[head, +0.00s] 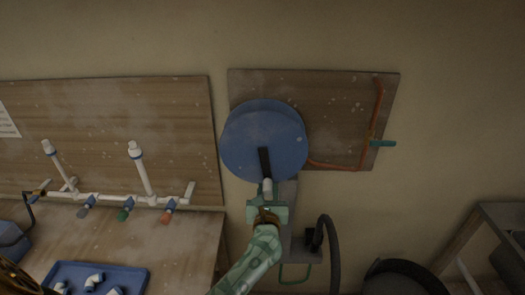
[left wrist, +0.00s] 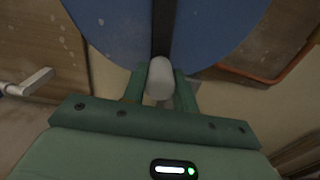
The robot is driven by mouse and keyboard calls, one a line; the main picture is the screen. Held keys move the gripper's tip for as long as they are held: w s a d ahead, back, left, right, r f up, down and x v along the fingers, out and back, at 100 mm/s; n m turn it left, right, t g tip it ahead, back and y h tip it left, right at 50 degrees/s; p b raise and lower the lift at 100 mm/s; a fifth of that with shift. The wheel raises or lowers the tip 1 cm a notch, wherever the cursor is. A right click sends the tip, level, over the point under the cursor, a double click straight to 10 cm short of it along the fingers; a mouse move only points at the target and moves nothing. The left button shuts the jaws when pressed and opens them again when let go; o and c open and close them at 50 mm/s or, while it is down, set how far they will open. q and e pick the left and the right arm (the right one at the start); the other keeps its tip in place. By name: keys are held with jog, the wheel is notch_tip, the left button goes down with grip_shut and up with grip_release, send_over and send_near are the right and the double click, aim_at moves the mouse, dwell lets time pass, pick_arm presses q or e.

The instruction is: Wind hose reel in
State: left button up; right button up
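My left gripper (head: 267,196) is at the knob. In the left wrist view its green fingers (left wrist: 160,85) close on both sides of the knob (left wrist: 160,78) and appear to touch it. My right gripper is not in view.
An orange pipe (head: 375,120) with a teal valve handle (head: 384,143) runs on the right board (head: 320,85). A black hose (head: 333,250) hangs below the reel. A workbench (head: 185,240) with white pipes and a blue tray (head: 135,275) stands left; a grey table (head: 495,213) stands right.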

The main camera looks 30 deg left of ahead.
pick_arm(q)
jog(key=shift+c, duration=1.1)
jog(key=a, duration=0.1)
jog(key=s+a+p, duration=0.1)
jog(key=a, duration=0.1)
jog(key=s+a, duration=0.1)
jog(key=shift+s+a+r+p, duration=0.1)
jog(key=shift+a+r+p, duration=0.15)
jog(key=shift+r+p, duration=0.1)
jog(key=a+r+p, duration=0.1)
jog(key=s+a+r+p, duration=0.1)
jog(key=a+r+p, duration=0.1)
jog(key=shift+s+a, duration=0.25)
jog(key=shift+s, duration=0.1)
